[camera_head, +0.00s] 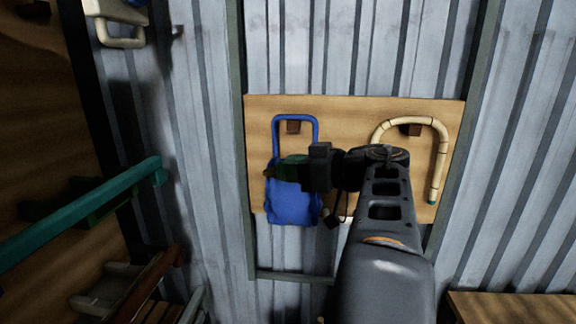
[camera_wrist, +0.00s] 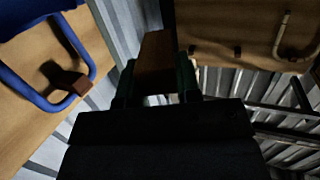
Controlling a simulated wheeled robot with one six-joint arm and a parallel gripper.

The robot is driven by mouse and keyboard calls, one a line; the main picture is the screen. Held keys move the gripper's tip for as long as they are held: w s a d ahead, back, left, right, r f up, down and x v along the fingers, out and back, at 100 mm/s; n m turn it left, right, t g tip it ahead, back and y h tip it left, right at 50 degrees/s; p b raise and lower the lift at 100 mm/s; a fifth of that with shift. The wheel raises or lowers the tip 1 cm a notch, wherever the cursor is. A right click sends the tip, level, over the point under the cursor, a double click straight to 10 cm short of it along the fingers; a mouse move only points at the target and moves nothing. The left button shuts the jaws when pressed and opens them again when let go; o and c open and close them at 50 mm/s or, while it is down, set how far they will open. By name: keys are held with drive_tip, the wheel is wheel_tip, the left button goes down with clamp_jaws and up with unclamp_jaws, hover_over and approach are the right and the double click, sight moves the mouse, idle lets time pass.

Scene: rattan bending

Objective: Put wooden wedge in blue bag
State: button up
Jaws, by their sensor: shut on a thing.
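The blue bag (camera_head: 292,205) hangs by its handle from a wooden peg on a board on the corrugated wall. Part of it, with the handle, also shows at the left of the wrist view (camera_wrist: 80,45). My gripper (camera_head: 285,168) is in front of the bag's upper part, near where the handle meets the body. In the wrist view its green fingers are shut on the brown wooden wedge (camera_wrist: 155,58), which sticks out beyond them. In the head view the wedge is mostly hidden, and I cannot tell whether it is over the bag's opening.
A pale cane hoop (camera_head: 440,150) hangs on a second peg at the right of the board (camera_head: 350,108). A teal bar (camera_head: 90,208) juts in from the left. A wooden surface (camera_head: 515,305) is at the lower right.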

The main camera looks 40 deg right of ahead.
drive_tip(key=w+d+f+p, duration=0.2)
drive_tip(key=w+d+p, duration=0.1)
drive_tip(key=w+d, duration=0.6)
drive_tip(key=shift+w+d+p, duration=0.35)
drive_tip(key=shift+w, duration=0.3)
idle(0.4)
drive_tip(key=o, duration=1)
drive_tip(key=shift+s, duration=0.1)
drive_tip(key=b+v, duration=0.2)
drive_tip(key=v, duration=1.1)
drive_tip(key=shift+s+d+r, duration=0.1)
drive_tip(key=shift+s+d, duration=0.1)
drive_tip(key=shift+s, duration=0.1)
